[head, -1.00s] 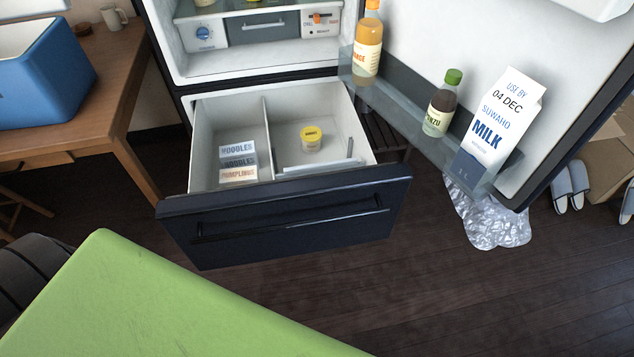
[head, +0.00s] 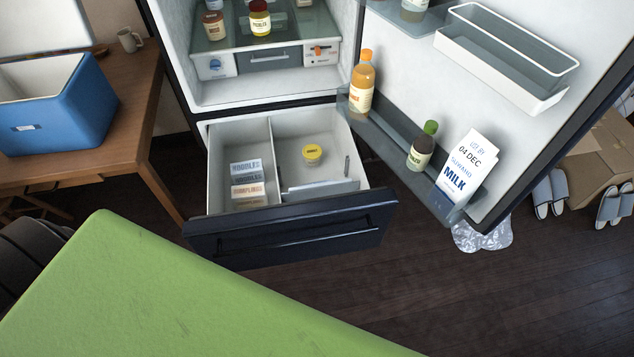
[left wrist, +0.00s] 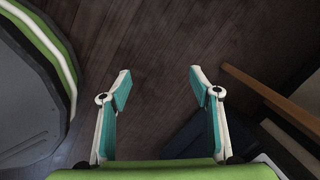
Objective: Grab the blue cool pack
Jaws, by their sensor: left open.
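I cannot make out a clearly blue cool pack in either view. A pale grey flat piece (head: 322,189) stands at the front of the open freezer drawer's right compartment; I cannot tell whether it is a pack or a divider. The drawer (head: 290,235) is pulled out, with a dark front. My left gripper (left wrist: 158,82) shows in the left wrist view, open and empty, with dark floor beyond its fingers. Neither gripper shows in the head view.
The drawer also holds several boxes (head: 246,180) and a yellow-lidded tub (head: 312,154). The open fridge door, with a milk carton (head: 462,172) and bottles, spreads right. A blue cool box (head: 75,110) stands on the wooden table (head: 140,105) at left.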

